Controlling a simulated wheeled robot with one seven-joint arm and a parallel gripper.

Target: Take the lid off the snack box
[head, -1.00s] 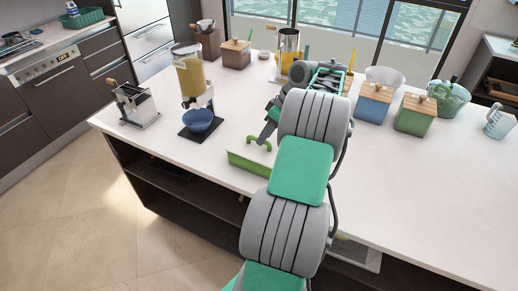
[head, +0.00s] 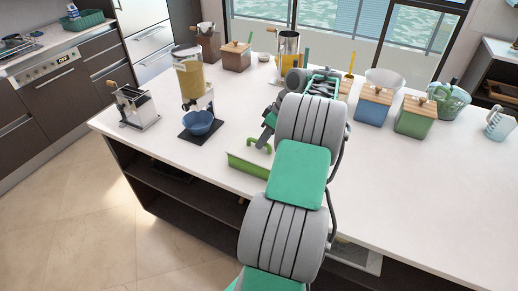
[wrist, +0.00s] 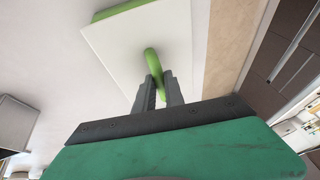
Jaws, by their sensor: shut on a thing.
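The snack box (head: 246,165) is a low green box near the front edge of the white counter, partly hidden behind my arm. A curved green handle (head: 258,145) stands above it. In the wrist view, the white lid (wrist: 125,45) fills the upper middle, with a green side (wrist: 122,10) along its far edge. My gripper (wrist: 159,92) is shut on the lid's green handle (wrist: 152,65); it also shows in the head view (head: 265,138). I cannot tell whether the lid is apart from the box.
A dispenser (head: 190,75) with a blue bowl (head: 198,123) stands left of the box, beside a metal grater-like appliance (head: 135,105). Wooden-lidded blue (head: 372,108) and green (head: 414,120) canisters stand to the right.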

